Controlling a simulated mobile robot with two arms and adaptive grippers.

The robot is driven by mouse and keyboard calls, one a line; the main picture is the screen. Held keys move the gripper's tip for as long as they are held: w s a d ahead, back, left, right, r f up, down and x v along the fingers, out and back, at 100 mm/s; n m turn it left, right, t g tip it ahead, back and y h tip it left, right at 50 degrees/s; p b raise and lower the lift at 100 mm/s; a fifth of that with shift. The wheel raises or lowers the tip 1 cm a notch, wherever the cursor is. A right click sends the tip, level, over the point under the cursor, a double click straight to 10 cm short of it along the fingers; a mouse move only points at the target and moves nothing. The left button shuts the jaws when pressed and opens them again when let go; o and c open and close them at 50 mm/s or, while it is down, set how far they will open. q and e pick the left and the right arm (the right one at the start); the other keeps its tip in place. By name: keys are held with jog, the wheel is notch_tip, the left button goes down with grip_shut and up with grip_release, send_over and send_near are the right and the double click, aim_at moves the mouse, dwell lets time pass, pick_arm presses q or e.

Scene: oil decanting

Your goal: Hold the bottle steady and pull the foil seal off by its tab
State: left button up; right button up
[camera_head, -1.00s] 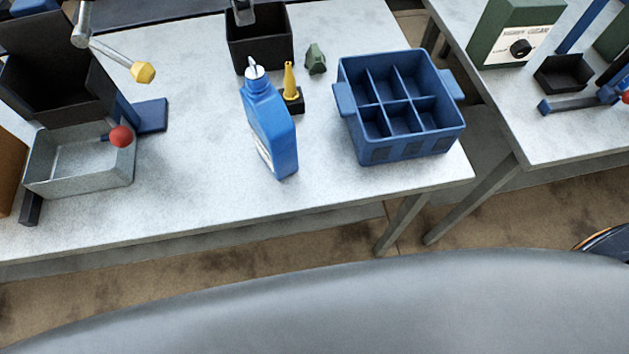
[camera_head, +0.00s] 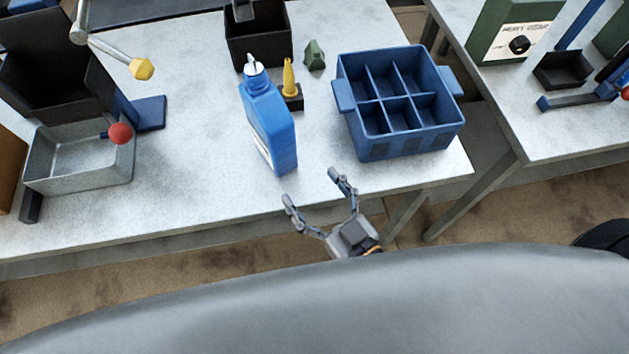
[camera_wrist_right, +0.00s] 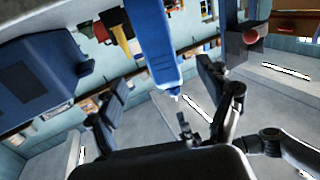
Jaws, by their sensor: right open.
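A blue bottle (camera_head: 268,128) stands upright on the grey table, with a pale foil seal and tab (camera_head: 253,66) on its neck. My right gripper (camera_head: 312,186) is open and empty at the table's front edge, in front of the bottle and apart from it. In the right wrist view the bottle (camera_wrist_right: 153,45) appears beyond the open fingers of my right gripper (camera_wrist_right: 165,92). My left gripper is not in the head view.
A blue crate with compartments (camera_head: 345,97) stands right of the bottle. A yellow cone-shaped piece (camera_head: 289,77) and a small green object (camera_head: 314,55) are close behind it. A black bin (camera_head: 258,44) stands at the back. A grey tray (camera_head: 78,178) is at left, with bare table between.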

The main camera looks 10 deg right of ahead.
aim_at(274, 132)
jog(key=x, duration=0.4)
jog(key=r+x, duration=0.1)
jog(key=x, duration=0.9)
jog(key=shift+w+d+r, duration=0.1)
jog(key=shift+d+r, duration=0.05)
jog(key=shift+r, duration=0.25)
